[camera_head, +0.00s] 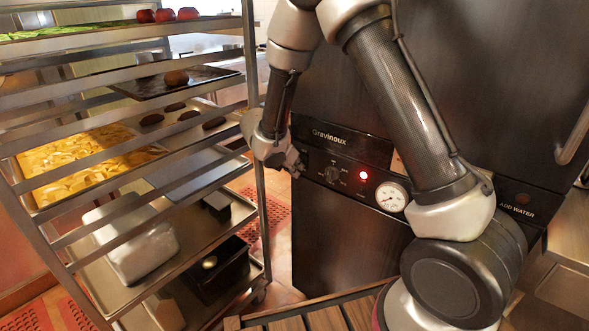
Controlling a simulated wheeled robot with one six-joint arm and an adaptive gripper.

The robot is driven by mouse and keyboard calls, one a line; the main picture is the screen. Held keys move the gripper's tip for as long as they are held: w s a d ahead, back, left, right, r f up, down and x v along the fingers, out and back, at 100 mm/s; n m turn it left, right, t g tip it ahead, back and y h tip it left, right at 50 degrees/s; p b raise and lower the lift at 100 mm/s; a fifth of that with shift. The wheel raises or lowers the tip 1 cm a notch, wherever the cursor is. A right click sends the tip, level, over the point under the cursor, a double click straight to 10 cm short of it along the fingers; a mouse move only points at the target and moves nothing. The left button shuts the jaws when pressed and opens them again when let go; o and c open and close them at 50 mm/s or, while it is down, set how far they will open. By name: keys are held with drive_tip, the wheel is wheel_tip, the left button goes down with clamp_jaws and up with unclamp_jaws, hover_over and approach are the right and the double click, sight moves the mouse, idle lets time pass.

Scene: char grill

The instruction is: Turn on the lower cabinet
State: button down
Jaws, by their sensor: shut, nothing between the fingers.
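The lower cabinet (340,245) is dark metal and stands in the middle, behind my arm. Its black "Gravinoux" control panel (355,148) carries a dark rotary knob (332,174), a glowing red light (363,174) and a round white dial gauge (391,196). My gripper (297,168) is shut and empty, at the left end of the panel and just left of the knob. I cannot tell whether its fingertips touch the panel. My arm hides the panel's right part.
A metal rack (250,60) with several food trays stands close on the left of my gripper. An upper dark cabinet with an "ADD WATER" label (516,208) is on the right. A door handle (575,135) sticks out at the far right. A slatted wooden surface (330,318) is at the bottom.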

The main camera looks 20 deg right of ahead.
drive_tip(key=shift+r, duration=0.1)
drive_tip(key=shift+r, duration=0.8)
drive_tip(key=s+a+f+v, duration=0.1)
drive_tip(key=a+f+v, duration=0.1)
drive_tip(key=v, duration=1)
drive_tip(key=shift+s+r, duration=0.35)
drive_tip(key=shift+a, duration=0.15)
